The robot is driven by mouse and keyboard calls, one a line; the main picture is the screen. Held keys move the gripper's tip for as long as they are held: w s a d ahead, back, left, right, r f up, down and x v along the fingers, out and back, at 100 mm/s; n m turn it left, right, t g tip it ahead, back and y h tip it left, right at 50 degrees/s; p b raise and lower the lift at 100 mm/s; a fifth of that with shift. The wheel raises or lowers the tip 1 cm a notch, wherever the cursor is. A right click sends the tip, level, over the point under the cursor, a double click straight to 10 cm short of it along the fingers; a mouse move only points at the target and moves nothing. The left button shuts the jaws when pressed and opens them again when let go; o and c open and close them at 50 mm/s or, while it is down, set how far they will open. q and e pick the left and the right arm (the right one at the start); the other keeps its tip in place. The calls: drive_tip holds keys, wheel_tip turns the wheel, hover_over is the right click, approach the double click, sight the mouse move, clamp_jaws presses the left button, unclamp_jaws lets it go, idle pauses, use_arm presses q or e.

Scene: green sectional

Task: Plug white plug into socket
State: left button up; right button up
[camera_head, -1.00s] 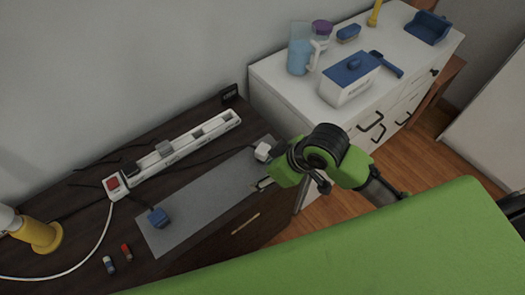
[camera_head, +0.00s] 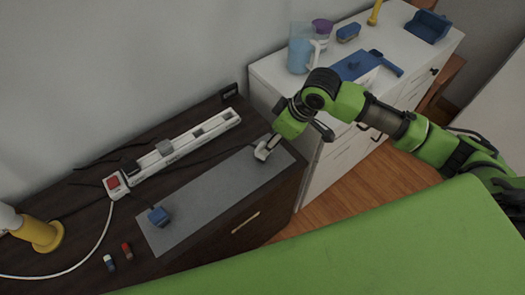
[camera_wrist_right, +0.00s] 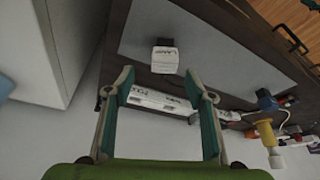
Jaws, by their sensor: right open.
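The white plug (camera_head: 261,153) lies on the grey mat near its right end, partly covered by my gripper in the head view. My right gripper (camera_head: 270,144) is over the plug. In the right wrist view the fingers (camera_wrist_right: 158,80) are open, and the white plug (camera_wrist_right: 165,60) shows beyond the fingertips, roughly between them. The white power strip (camera_head: 217,125) lies behind the mat, with empty space toward its right end. It also shows between the fingers in the wrist view (camera_wrist_right: 155,99). My left gripper is not in view.
A blue plug (camera_head: 158,216) lies on the mat's left end (camera_head: 190,208). The white cabinet (camera_head: 268,83) stands right of the dark one. The mat's middle is clear.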

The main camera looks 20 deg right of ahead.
drive_tip(key=x, duration=0.4)
drive_tip(key=p+x, duration=0.1)
drive_tip(key=x, duration=0.2)
drive_tip(key=shift+s+a, duration=0.15)
drive_tip(key=shift+a, duration=0.2)
drive_tip(key=c, duration=1.2)
